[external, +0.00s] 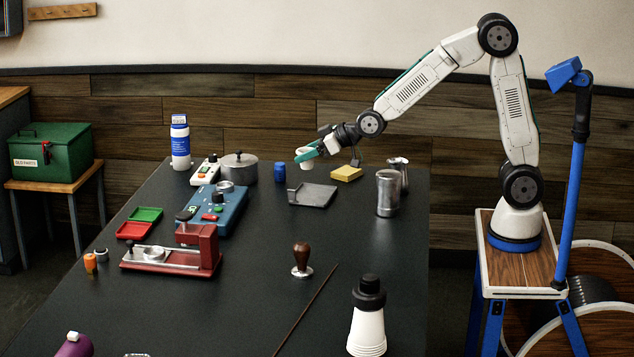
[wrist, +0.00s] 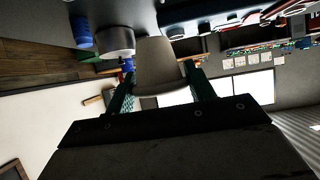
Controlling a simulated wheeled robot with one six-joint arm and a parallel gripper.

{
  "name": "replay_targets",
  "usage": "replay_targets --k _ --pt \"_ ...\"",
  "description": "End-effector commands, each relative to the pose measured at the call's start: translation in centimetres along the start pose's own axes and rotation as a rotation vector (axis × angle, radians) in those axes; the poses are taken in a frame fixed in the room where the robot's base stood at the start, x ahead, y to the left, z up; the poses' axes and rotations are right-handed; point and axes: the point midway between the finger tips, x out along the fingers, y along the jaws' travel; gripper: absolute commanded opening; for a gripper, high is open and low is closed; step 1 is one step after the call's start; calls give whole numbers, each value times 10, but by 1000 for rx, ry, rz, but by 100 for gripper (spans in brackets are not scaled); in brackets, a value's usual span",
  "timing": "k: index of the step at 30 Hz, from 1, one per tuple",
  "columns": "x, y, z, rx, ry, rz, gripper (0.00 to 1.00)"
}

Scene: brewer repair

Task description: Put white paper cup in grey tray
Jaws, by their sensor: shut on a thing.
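The white paper cup (external: 308,164) is held in my gripper (external: 311,152). My gripper is shut on its side. The cup looks roughly upright in the external view and hangs in the air near the back of the grey tray (external: 316,195). The tray lies flat on the dark table, and I see nothing on it. In the wrist view the cup (wrist: 160,66) shows as a shaded pale shape between the two green fingers of my gripper (wrist: 161,78). I cannot make out the tray in the wrist view.
A blue jar (external: 279,171) stands left of the tray, with a grey lidded pot (external: 239,167) beyond it. A yellow sponge (external: 346,173) lies behind it. Metal pitchers (external: 388,192) stand to the right. A tamper (external: 302,261) stands in front. The table between tamper and tray is clear.

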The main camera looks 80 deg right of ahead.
Motion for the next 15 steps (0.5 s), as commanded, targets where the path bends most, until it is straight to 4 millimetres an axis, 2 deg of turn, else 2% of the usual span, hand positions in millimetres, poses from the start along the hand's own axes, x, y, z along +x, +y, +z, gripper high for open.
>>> replay_targets --k 1,3,6,11,15 --pt "-2 19 -2 10 0 19 33" --pt "-5 35 -2 16 0 34 33" --pt "-8 49 -2 20 0 41 33" --pt "-8 43 6 13 -3 29 33" --pt "3 43 26 13 -6 32 33"
